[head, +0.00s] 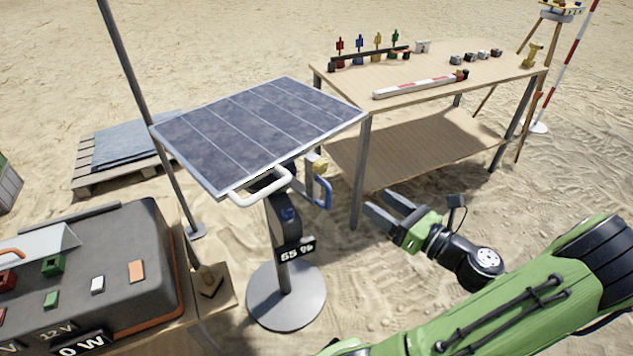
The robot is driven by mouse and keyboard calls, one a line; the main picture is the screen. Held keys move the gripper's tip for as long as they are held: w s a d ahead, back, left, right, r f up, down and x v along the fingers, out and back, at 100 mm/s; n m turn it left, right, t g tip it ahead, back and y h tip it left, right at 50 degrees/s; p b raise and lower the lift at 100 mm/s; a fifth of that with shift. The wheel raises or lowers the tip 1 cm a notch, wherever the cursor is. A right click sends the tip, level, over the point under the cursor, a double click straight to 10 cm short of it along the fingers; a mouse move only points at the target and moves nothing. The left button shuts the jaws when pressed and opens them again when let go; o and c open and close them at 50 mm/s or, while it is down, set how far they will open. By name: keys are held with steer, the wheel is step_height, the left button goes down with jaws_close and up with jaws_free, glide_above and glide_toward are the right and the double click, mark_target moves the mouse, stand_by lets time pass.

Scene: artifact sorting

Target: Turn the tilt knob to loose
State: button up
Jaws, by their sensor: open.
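A tilted solar panel (255,128) stands on a dark post with a round grey base (287,297). A small yellow knob (319,167) sits at the panel's mount, under its right edge; I take it for the tilt knob, and its setting cannot be read. A blue handle (325,192) is just below it, and a white handle (262,187) is at the panel's front edge. A sign on the post (293,250) reads 55 %. My gripper (374,207) is open and empty, to the right of the post and lower right of the knob, apart from both.
A wooden table (440,85) with small coloured parts and a striped bar (421,87) stands behind; its front leg (360,175) rises near my gripper. A dark power box (110,260) sits on a bench at left. A pole (150,110) stands left of the panel.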

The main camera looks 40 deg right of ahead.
mark_target(324, 168)
steer(key=w+b, duration=0.1)
steer(key=w, duration=0.4)
steer(key=w+b, duration=0.1)
steer(key=w, duration=0.4)
steer(key=w+b, duration=0.2)
steer(key=w, duration=0.3)
steer(key=shift+w+a, duration=0.1)
steer(key=shift+a, duration=0.3)
steer(key=shift+c, duration=0.4)
steer(key=c, duration=1)
